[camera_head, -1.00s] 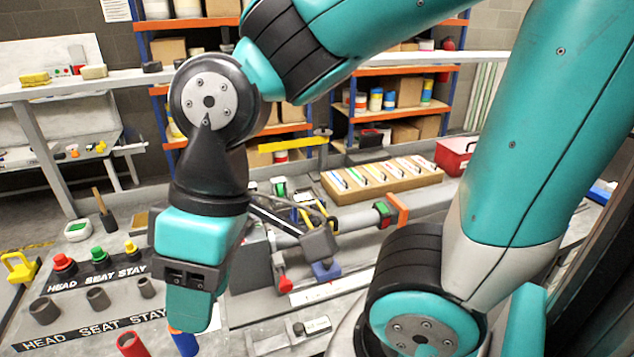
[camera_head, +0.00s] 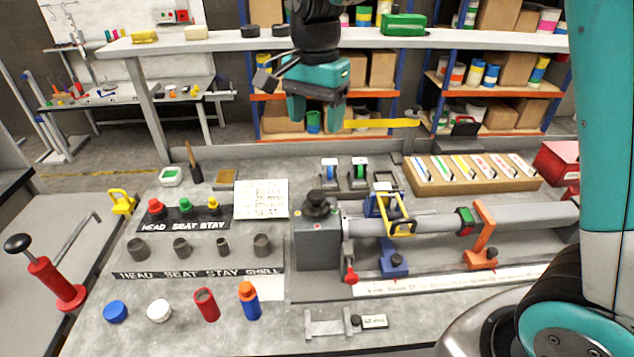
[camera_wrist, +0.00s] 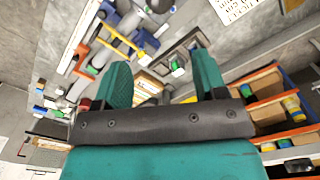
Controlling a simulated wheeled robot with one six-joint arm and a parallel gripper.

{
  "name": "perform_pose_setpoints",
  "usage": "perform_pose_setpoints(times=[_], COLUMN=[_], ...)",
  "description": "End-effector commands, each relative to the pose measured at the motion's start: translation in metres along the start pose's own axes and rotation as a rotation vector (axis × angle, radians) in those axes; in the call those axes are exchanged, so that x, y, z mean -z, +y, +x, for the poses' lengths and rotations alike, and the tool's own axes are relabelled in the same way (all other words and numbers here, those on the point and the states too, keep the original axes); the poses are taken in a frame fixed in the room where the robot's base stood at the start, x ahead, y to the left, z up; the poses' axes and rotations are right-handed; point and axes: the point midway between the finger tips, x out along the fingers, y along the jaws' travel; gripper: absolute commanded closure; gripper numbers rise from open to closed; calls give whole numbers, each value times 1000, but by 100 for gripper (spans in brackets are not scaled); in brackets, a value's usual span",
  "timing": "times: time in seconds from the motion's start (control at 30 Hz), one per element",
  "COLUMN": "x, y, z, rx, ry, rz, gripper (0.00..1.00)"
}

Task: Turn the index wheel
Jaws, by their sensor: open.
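A grey block (camera_head: 318,246) stands at the left end of the long grey tube (camera_head: 540,215) on the bench. A black round stepped knob (camera_head: 317,206) sits on top of it and may be the index wheel; no label confirms this. My gripper (camera_head: 315,112) hangs fingers down, well above and behind the block, with a gap between its fingers and nothing held. The wrist view shows the two teal fingers (camera_wrist: 161,72) apart, with the bench fixture beyond them. The knob is not clear in the wrist view.
A yellow clamp (camera_head: 400,227) and an orange bracket (camera_head: 484,235) stand along the tube. Red, green and yellow buttons and several grey bushings lie left of the block. A yellow bar (camera_head: 380,123) is right of my gripper. A shelf (camera_head: 440,40) runs behind.

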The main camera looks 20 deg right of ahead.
Motion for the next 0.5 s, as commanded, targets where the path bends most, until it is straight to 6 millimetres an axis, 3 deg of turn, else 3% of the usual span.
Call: perform_pose_setpoints(times=[0.17, 0.5], x=[1, 1], y=[0, 1], z=[22, 98], rx=[-7, -9], ry=[-1, -2], rz=[17, 13], gripper=[35, 35])
